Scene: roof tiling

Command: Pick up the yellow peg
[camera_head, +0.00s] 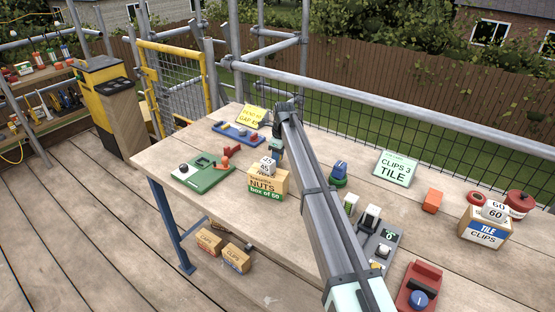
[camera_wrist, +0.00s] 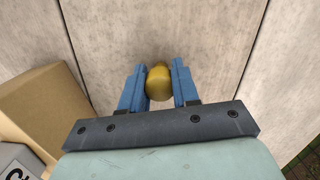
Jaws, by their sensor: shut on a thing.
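The yellow peg (camera_wrist: 159,84) shows in the wrist view as a rounded yellow-gold knob between the two blue fingers. My gripper (camera_wrist: 158,74) is shut on it, with a finger against each side. Bare wooden boards lie beneath; I cannot tell whether the peg is touching them. In the head view my gripper (camera_head: 277,152) points down over the table, just behind the nuts box (camera_head: 266,186). I cannot make out the peg there.
A blue tray (camera_head: 237,135) and yellow sign (camera_head: 251,115) are on the far left of the table (camera_head: 300,225). A green tray (camera_head: 202,174) lies nearer left. A blue-and-green knob (camera_head: 339,172) stands right of my gripper. The clips box (camera_head: 483,228) is far right.

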